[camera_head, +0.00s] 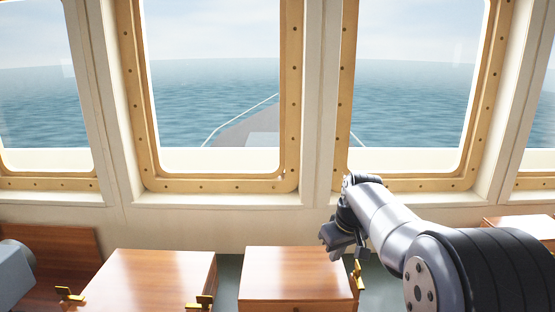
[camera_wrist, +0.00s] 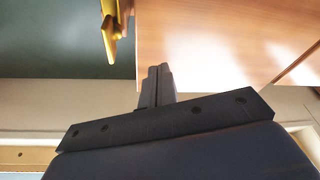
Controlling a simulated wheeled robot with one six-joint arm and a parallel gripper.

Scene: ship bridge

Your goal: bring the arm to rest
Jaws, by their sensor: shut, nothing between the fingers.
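My gripper (camera_head: 336,238) is at the end of my arm, right of the middle in the head view, close to the right rear corner of a wooden cabinet. It is shut and empty. In the wrist view my gripper (camera_wrist: 158,72) shows its two dark fingers together, beside the edge of a wooden surface (camera_wrist: 205,45). A yellow metal handle (camera_wrist: 112,28) is to the left of the fingers there. I cannot tell whether the fingers touch the wood.
Wooden cabinets (camera_head: 295,272) and (camera_head: 150,280) with brass handles stand in front, with a gap between them. Another wooden top (camera_head: 520,226) is at the right. A grey object (camera_head: 14,272) is at the left edge. The window wall (camera_head: 230,228) closes the far side.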

